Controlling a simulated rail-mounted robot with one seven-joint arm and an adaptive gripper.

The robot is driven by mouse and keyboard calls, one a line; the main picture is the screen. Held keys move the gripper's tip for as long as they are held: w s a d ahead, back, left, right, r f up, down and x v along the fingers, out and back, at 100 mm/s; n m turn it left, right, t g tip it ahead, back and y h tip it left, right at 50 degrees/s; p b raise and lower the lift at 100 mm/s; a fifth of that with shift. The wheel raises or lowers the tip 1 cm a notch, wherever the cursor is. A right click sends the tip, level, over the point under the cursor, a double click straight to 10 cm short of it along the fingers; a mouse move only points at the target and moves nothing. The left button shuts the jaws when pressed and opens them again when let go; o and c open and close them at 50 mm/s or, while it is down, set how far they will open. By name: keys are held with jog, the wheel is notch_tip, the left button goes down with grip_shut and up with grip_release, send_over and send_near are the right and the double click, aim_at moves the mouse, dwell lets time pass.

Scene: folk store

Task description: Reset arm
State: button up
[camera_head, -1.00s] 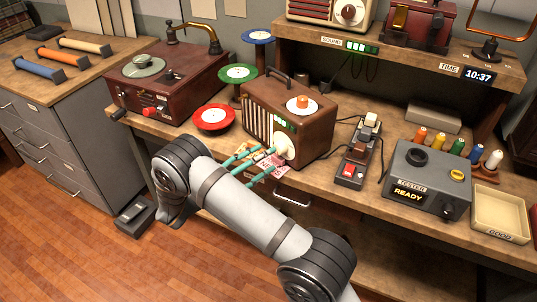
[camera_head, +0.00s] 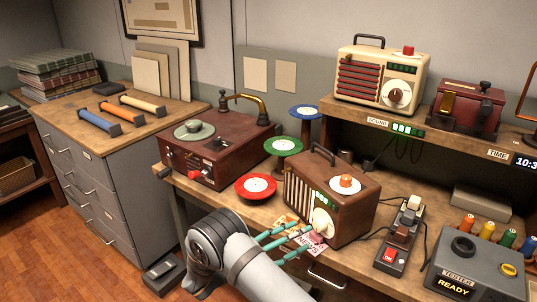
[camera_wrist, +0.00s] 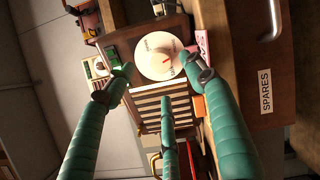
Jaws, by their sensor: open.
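My gripper (camera_head: 290,238) has green jointed fingers and reaches toward the front of a brown wooden radio (camera_head: 350,205) on the workbench. In the wrist view its fingers (camera_wrist: 162,76) are spread apart, with nothing held between them. The radio's round cream dial (camera_wrist: 160,56) shows just beyond the fingertips, with the slatted grille (camera_wrist: 150,103) beside it. I cannot tell whether any fingertip touches the dial. An orange knob on a white disc tops the radio in the head view.
A red record player (camera_head: 215,150) and a red reel (camera_head: 255,187) stand left of the radio. A switch box (camera_head: 400,235) and a grey tester (camera_head: 470,265) stand to its right. A shelf above holds a cream radio (camera_head: 380,75). Paper tags (camera_head: 310,240) lie by the fingers.

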aim_at(316, 227)
jog(key=x, duration=0.6)
jog(key=shift+w+d, duration=0.1)
